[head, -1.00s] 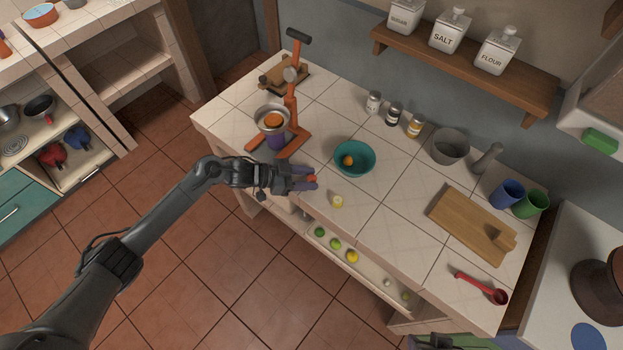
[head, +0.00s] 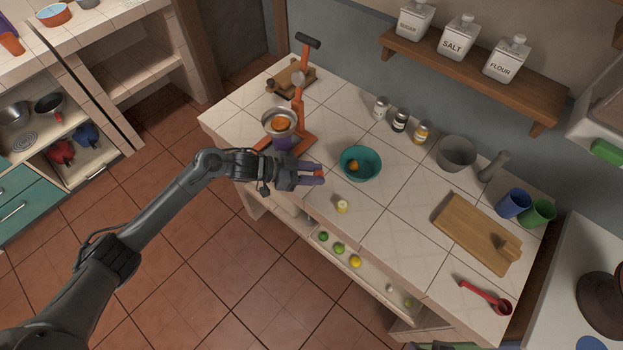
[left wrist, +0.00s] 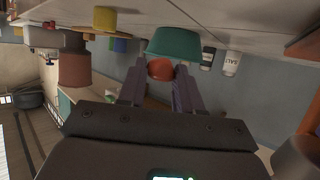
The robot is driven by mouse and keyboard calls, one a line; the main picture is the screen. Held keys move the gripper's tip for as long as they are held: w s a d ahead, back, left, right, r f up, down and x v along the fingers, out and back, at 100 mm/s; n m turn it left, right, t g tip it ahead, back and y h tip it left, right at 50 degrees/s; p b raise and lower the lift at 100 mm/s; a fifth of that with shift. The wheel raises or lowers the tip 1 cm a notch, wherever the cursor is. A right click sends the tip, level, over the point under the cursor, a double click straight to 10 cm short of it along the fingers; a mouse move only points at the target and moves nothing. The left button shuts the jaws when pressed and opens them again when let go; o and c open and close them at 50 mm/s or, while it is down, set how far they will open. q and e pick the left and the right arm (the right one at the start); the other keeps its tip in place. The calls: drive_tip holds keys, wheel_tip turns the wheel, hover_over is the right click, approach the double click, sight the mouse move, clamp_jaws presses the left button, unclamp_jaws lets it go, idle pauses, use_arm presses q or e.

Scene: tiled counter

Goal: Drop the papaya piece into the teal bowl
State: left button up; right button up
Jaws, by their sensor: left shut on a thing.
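The teal bowl (head: 361,164) stands upright on the counter with a small orange piece (head: 354,165) inside it. My left gripper (head: 321,177) is left of the bowl in the head view, apart from it. It is shut on an orange-red piece, the papaya piece (left wrist: 160,69), which shows between the fingertips in the left wrist view. The fingers hide part of the piece. The teal bowl (left wrist: 175,43) lies just beyond the fingertips there. My right gripper is not clearly seen.
A small yellow piece (head: 343,206) lies on the counter near the left gripper. An orange juicer press (head: 297,120) stands behind the gripper. Shakers (head: 400,120), a grey mortar (head: 457,153) and a cutting board (head: 470,238) are to the right.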

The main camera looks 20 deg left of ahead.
use_arm(q)
drive_tip(key=s+d+r, duration=0.1)
drive_tip(key=d+r, duration=0.5)
drive_tip(key=d, duration=0.5)
drive_tip(key=shift+r, duration=0.15)
use_arm(e)
drive_tip(key=shift+d+f, duration=0.1)
drive_tip(key=shift+d, duration=0.05)
use_arm(q)
drive_tip(key=shift+s+d, duration=0.1)
